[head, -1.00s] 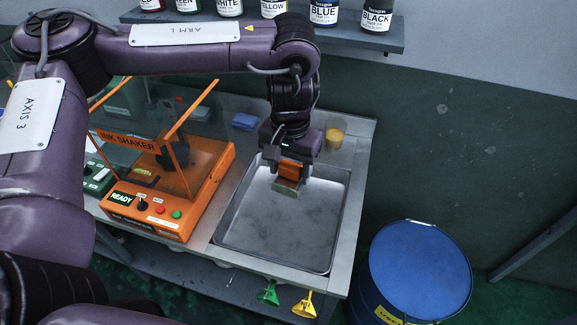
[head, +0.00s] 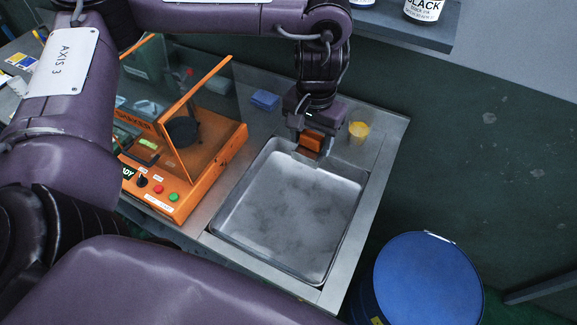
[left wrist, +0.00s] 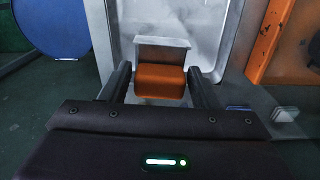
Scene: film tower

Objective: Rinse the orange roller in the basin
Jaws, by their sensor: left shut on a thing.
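My left gripper (head: 312,138) is shut on the orange roller (head: 311,142), at the back rim of the basin. The left wrist view shows the orange body of the roller (left wrist: 160,82) between the two fingers, with a grey flat part beyond it. The metal basin (head: 290,215) is a shallow rectangular tray set in the counter; its floor looks pale and cloudy. I cannot tell whether the roller touches the basin. My right gripper is not in view.
An orange ink shaker (head: 190,150) with a clear cover stands left of the basin. A yellow cup (head: 358,131) is behind it at the right, a blue cloth (head: 265,100) behind at the left. A blue drum (head: 425,275) stands on the floor at the right. Ink bottles sit on the shelf (head: 400,25).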

